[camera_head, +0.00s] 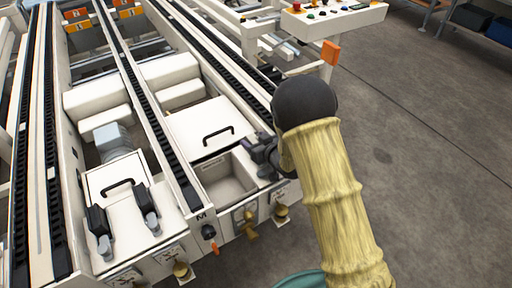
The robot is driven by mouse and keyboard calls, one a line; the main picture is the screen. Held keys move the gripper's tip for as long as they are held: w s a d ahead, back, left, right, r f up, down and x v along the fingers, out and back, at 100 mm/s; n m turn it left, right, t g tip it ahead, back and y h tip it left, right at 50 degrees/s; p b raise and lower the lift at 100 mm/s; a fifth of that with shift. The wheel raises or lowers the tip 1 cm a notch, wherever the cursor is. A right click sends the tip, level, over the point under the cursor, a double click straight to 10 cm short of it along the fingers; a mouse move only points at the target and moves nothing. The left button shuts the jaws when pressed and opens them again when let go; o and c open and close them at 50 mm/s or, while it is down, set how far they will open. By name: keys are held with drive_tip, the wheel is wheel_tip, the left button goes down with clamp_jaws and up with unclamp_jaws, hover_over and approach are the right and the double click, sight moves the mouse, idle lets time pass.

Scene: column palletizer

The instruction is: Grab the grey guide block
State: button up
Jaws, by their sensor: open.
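My gripper (262,156) is small and dark in the camera_head view, at the end of my arm in its yellow sleeve. It is open, over the right edge of an open recessed bin (205,183) in the machine's front. Its fingertips are hard to make out. No block is clearly visible between them; a block there could be hidden. A light grey block-like part (113,140) sits farther left in the machine, apart from my gripper. I cannot tell whether it is the grey guide block. Two dark and grey upright parts (146,209) stand on the front left panel.
Long black conveyor chains (150,112) run along the cream machine. A cover with a black handle (217,132) lies behind the bin. Brass knobs (281,210) stick out at the front edge. A control panel (332,12) stands behind. The floor (430,170) at right is clear.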

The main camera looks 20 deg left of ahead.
sight(256, 141)
drive_tip(key=c, duration=1.1)
drive_tip(key=shift+r, duration=0.1)
wheel_tip(256, 141, up, 10)
drive_tip(key=p, duration=0.3)
drive_tip(key=shift+p, duration=0.35)
